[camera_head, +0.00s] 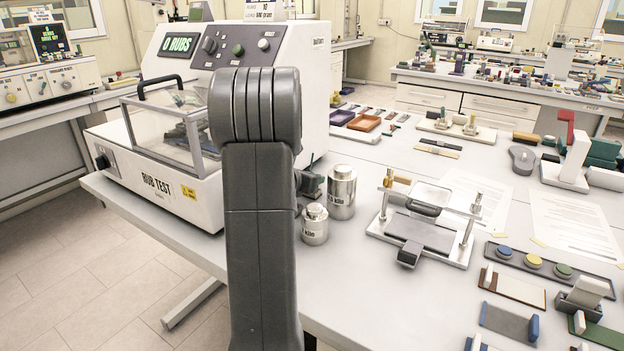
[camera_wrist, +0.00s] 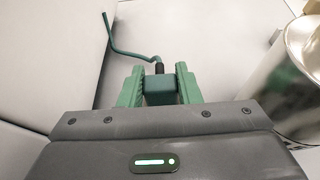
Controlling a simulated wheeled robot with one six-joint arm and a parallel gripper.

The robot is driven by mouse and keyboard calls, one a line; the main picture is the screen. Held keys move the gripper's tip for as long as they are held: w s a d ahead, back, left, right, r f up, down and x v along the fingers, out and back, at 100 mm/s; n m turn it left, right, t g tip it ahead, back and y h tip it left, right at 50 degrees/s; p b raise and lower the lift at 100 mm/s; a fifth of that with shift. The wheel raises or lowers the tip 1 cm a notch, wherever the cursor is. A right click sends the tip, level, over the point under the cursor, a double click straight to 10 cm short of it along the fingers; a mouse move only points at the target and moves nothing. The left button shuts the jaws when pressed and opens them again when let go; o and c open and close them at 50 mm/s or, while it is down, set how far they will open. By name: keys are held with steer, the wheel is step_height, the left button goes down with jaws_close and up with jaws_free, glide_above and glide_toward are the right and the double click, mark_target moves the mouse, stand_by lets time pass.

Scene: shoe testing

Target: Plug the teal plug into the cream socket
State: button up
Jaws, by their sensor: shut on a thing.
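The teal plug (camera_wrist: 159,90) sits between the two green fingers of my gripper (camera_wrist: 160,86) in the wrist view. The gripper is shut on it. A thin teal cable (camera_wrist: 122,49) runs from the black collar at the plug's far end and bends up to the left. In the head view my grey arm stands in front and hides most of the gripper and the plug. I cannot make out the cream socket in either view; part of the rub test machine's near side is hidden behind my arm.
The white rub test machine (camera_head: 155,190) stands left of my arm. Two metal weights (camera_head: 341,193) (camera_head: 314,224) stand just right of it; a shiny cylinder (camera_wrist: 298,75) is close on the right in the wrist view. A metal clamp frame (camera_head: 428,225) is farther right.

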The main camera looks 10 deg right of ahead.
steer(key=shift+f, duration=0.15)
steer(key=o, duration=1.1)
steer(key=shift+c, duration=0.2)
steer(key=v, duration=1.4)
steer(key=shift+w, duration=0.1)
steer(key=x, duration=1.4)
